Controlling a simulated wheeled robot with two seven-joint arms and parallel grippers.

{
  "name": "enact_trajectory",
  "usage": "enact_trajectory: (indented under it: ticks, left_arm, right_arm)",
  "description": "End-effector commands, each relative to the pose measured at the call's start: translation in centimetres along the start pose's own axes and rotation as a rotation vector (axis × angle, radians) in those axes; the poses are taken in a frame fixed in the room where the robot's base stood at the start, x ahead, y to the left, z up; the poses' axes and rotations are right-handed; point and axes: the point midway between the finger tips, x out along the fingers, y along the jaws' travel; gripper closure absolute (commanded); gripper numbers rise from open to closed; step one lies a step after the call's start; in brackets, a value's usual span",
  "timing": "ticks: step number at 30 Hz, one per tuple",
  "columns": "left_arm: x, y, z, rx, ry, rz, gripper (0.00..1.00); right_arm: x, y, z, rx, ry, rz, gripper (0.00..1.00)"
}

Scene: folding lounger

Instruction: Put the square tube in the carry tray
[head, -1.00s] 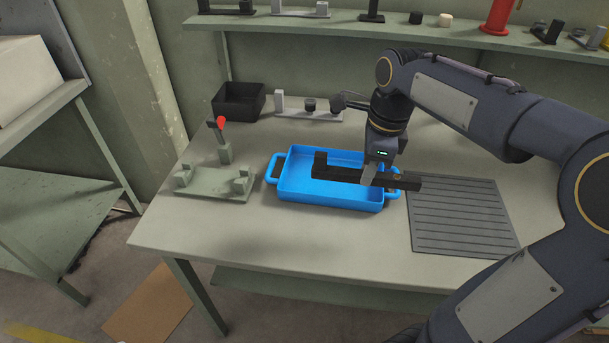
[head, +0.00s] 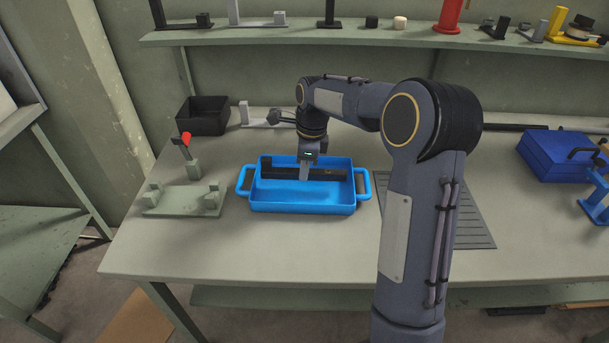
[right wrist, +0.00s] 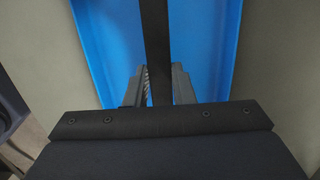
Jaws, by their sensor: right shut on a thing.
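The blue carry tray (head: 301,208) stands on the workbench, with a loop handle at each end. The black square tube (head: 283,173) lies lengthwise inside the tray's walls, along its back side; I cannot tell whether it touches the floor of the tray. My right gripper (head: 305,174) points down into the tray and is shut on the tube near its middle. In the right wrist view the tube (right wrist: 154,40) runs between the two fingers (right wrist: 158,88) over the blue tray (right wrist: 205,45). My left gripper is not in view.
A grey-green fixture with a red-knobbed lever (head: 185,197) stands left of the tray. A black bin (head: 203,116) is behind it. A ribbed dark mat (head: 470,215) lies to the right, partly behind my arm. A blue case (head: 560,154) is farther right. The bench front is clear.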

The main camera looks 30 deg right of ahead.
Motion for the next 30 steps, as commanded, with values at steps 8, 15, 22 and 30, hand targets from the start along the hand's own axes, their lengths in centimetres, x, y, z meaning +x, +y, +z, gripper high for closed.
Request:
enact_trajectory:
  ticks: [8,15,22,30]
  left_arm:
    - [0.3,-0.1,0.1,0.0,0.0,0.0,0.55]
    - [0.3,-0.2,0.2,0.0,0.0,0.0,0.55]
    - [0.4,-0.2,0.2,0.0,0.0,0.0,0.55]
    - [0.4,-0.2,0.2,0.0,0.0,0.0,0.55]
  right_arm:
    - [3.2,-0.1,-0.4,0.001,0.0,-0.001,1.0]
    - [3.3,-0.1,-0.4,0.001,0.0,0.0,1.0]
    - [3.5,-0.1,-0.4,0.001,0.0,0.001,0.58]
    - [3.4,-0.1,-0.4,0.001,0.0,0.001,0.56]
